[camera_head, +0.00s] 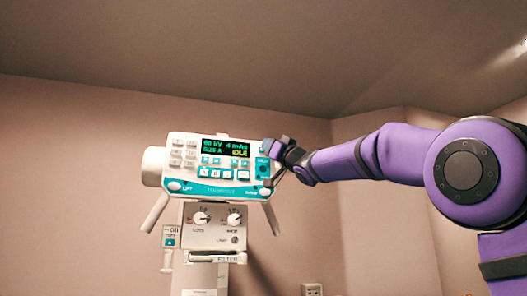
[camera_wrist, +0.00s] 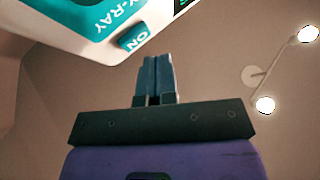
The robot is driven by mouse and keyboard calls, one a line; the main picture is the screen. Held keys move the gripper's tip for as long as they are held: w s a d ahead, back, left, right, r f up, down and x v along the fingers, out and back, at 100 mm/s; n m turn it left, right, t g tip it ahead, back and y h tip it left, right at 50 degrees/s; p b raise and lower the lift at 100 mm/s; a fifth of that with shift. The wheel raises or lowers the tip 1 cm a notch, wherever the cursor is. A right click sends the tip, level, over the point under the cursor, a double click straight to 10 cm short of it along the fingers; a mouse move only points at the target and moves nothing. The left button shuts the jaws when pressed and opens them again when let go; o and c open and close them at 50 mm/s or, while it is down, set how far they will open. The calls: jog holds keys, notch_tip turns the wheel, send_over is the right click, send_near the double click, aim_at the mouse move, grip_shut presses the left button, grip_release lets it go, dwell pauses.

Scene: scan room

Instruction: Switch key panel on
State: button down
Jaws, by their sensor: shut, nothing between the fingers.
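The white and teal control console (camera_head: 217,186) of the X-ray unit faces the head camera, and its display (camera_head: 225,147) reads IDLE. A teal key panel (camera_head: 263,169) with a dark round spot sits at its right end. In the wrist view the console (camera_wrist: 55,22) fills the upper left, with a teal X-RAY label and a teal ON key (camera_wrist: 135,36). My gripper (camera_wrist: 155,62) is shut and empty, its fingertips just below and right of the ON key. In the head view my gripper (camera_head: 270,148) is at the console's upper right edge, covering part of it; contact cannot be told.
Below the console is a white box with two dials (camera_head: 216,222) on a stand. A small remote (camera_head: 171,237) hangs at its left. A wall socket (camera_head: 312,290) is low at the right. A two-lamp ceiling light (camera_wrist: 265,104) shows right in the wrist view.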

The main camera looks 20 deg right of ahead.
jog(key=shift+s, duration=0.1)
jog(key=s, duration=0.4)
jog(key=shift+s, duration=0.4)
dwell(0.8)
jog(key=s+d+f+m+g+h, duration=0.25)
jog(key=s+f+h, duration=0.2)
jog(key=f, duration=0.35)
jog(key=s+d+f+m+g+h, duration=0.25)
jog(key=s+f+h, duration=0.2)
jog(key=f, duration=0.45)
jog(key=s+d+f+m+g+h, duration=0.1)
jog(key=s+d+f+m+h, duration=0.15)
jog(key=s+f+h, duration=0.4)
jog(key=s+f+g+y, duration=0.1)
jog(key=s+f+g, duration=0.4)
jog(key=s+f, duration=0.5)
jog(key=s+a+f+n+g+y, duration=0.1)
jog(key=s+f+g, duration=0.4)
jog(key=s+f, duration=0.5)
notch_tip(320, 180, down, 8)
jog(key=shift+a+f, duration=0.15)
jog(key=shift+f, duration=0.05)
